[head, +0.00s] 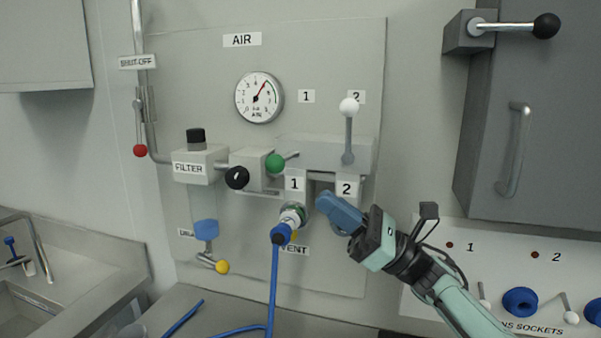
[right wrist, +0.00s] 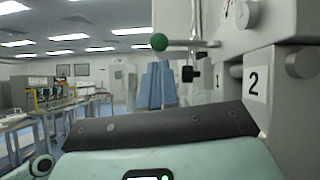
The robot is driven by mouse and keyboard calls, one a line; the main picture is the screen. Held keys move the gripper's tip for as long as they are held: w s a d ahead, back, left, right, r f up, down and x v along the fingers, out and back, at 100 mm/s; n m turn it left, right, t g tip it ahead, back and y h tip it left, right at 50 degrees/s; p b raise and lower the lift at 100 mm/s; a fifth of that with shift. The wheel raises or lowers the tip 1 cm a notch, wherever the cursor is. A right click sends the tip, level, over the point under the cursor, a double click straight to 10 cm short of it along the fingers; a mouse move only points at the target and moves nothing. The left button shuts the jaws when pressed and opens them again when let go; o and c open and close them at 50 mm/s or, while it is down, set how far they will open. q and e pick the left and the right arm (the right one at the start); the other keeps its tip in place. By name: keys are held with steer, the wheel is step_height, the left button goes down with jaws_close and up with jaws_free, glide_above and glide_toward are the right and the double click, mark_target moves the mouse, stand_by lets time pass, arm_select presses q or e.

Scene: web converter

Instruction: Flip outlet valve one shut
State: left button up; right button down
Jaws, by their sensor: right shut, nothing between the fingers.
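Outlet valve one appears to be the lever with the green ball (head: 275,163), above the label 1 on the air panel. Its rod reaches out sideways to the left of its pivot. The green ball also shows in the right wrist view (right wrist: 159,41), with the rod running right to the manifold. My right gripper (head: 323,201) is shut and empty, below and right of the green ball, in front of outlet 2's area. Its blue fingers stand together in the right wrist view (right wrist: 160,85). My left gripper is not in view.
Valve two's white-ball lever (head: 349,106) stands upright. A blue hose (head: 273,285) hangs from outlet 1, close left of my fingertips. A black knob (head: 237,177) and the filter (head: 195,165) are further left. A grey cabinet (head: 500,120) is at right.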

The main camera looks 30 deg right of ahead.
mark_target(284, 162)
steer(key=p+x, duration=0.2)
steer(key=x, duration=0.4)
steer(key=shift+w+a+r, duration=0.15)
steer(key=shift+w+a, duration=0.05)
steer(key=shift+w, duration=0.05)
